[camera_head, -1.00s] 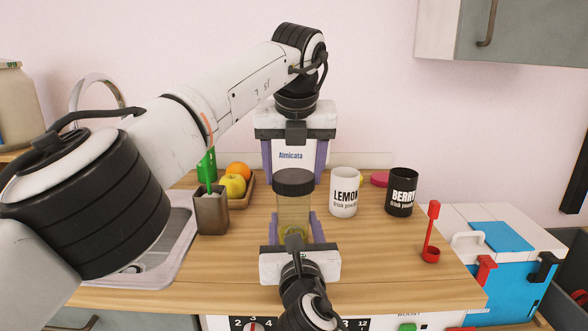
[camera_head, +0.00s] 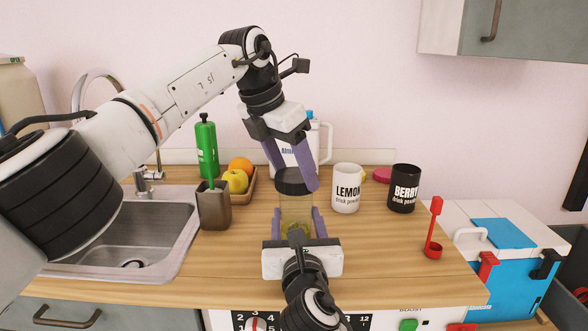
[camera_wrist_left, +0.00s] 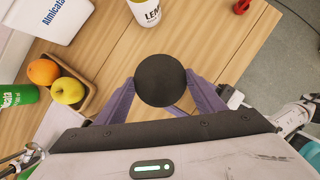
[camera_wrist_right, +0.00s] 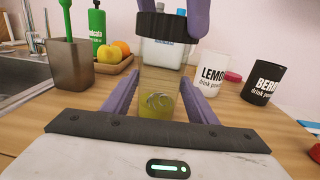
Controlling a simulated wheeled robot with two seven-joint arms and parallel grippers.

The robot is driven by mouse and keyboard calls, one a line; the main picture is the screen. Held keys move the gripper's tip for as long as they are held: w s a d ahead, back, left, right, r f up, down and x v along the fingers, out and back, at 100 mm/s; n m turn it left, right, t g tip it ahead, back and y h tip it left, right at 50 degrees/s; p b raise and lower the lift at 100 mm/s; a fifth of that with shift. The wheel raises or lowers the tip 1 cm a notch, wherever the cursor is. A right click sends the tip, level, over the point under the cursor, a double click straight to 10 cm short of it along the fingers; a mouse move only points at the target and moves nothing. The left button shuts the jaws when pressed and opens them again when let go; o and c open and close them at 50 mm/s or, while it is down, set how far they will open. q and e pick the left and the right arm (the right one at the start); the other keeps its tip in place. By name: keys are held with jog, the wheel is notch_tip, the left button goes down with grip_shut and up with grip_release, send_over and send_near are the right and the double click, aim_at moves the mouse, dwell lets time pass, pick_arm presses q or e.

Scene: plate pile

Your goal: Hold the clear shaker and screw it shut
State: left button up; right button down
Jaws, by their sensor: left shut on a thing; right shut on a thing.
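The clear shaker (camera_head: 295,212) stands upright on the wooden counter, with yellow-green liquid and a wire ball inside, best seen in the right wrist view (camera_wrist_right: 160,75). Its dark lid (camera_head: 293,181) sits on top and shows as a black disc in the left wrist view (camera_wrist_left: 160,80). My left gripper (camera_head: 294,184) comes down from above, tilted, with its purple fingers shut on the lid. My right gripper (camera_head: 297,226) is low in front, its fingers shut around the shaker's lower body. Whether the lid is fully threaded cannot be told.
Behind stands a white jug (camera_head: 312,150). To the right are a LEMON tin (camera_head: 345,188), a BERRY tin (camera_head: 404,189) and a red scoop (camera_head: 433,230). To the left are a brown holder (camera_head: 214,207), a fruit tray (camera_head: 250,187), a green bottle (camera_head: 206,148) and the sink (camera_head: 125,235).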

pick_arm(q)
jog(key=shift+w+a+r, duration=0.1)
jog(key=o, duration=1.1)
jog(key=shift+o, duration=0.5)
jog(key=shift+o, duration=0.2)
jog(key=o, duration=0.4)
jog(key=shift+o, duration=0.2)
jog(key=v, duration=1.2)
